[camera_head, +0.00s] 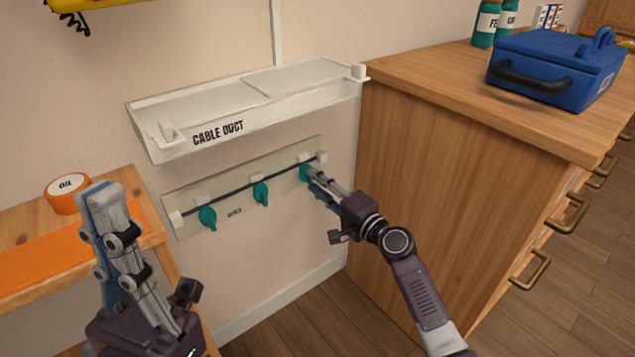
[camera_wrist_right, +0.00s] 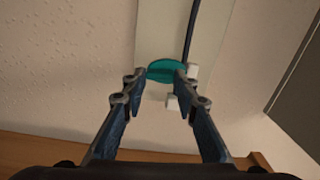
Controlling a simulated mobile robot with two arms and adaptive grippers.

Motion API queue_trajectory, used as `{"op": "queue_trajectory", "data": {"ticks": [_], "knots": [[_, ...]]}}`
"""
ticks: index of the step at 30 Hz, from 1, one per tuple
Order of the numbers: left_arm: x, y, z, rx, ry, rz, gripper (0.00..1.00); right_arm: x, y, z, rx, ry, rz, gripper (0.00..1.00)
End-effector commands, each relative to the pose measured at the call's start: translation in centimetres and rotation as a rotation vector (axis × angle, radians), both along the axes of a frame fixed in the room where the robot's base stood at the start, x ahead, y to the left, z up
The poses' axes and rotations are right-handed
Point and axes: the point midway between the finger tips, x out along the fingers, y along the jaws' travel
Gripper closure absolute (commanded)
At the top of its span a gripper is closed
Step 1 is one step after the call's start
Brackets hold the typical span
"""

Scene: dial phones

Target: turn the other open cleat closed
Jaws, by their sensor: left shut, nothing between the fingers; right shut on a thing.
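Three teal cleats sit along a black cable on a pale wall panel (camera_head: 236,200). The left cleat (camera_head: 207,218) and the middle cleat (camera_head: 261,193) point downward, crosswise to the cable. My right gripper (camera_head: 313,179) is shut on the right cleat (camera_head: 304,172), which its fingers partly hide in the head view. In the right wrist view this cleat (camera_wrist_right: 166,71) lies between the fingertips of the right gripper (camera_wrist_right: 158,80), its long side roughly across the cable's line. My left gripper (camera_head: 100,196) is shut and empty, raised at the lower left, away from the panel.
A white cable duct (camera_head: 240,105) juts out just above the panel. A wooden cabinet (camera_head: 440,150) stands close on the right, with a blue toolbox (camera_head: 555,68) on top. A wooden bench (camera_head: 130,185) with an orange-and-white roll (camera_head: 67,193) is at left.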

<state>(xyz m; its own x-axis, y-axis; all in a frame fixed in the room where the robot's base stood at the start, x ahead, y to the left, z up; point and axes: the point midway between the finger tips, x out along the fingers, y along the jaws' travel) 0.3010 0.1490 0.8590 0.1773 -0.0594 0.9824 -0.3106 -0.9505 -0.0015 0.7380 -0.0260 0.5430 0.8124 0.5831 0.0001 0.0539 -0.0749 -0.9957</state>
Motion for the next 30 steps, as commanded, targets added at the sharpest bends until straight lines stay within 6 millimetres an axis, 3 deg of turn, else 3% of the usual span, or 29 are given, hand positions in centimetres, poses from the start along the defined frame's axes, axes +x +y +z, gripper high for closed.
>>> {"op": "queue_trajectory", "data": {"ticks": [16,17,21,30], "knots": [[-0.12,0.10,0.01,-0.005,0.003,0.001,1.00,-0.04,-0.04,-0.21,0.016,0.015,0.000,0.97],[-0.15,0.12,0.03,-0.006,0.002,0.001,1.00,-0.04,-0.04,-0.21,0.016,0.015,0.000,0.70],[-0.24,0.15,0.13,-0.007,-0.001,0.001,1.00,-0.02,-0.04,-0.16,0.016,0.014,0.000,0.55],[-0.20,0.23,0.20,-0.010,-0.004,0.004,1.00,-0.11,-0.12,-0.09,0.016,0.013,0.000,0.55]]}}
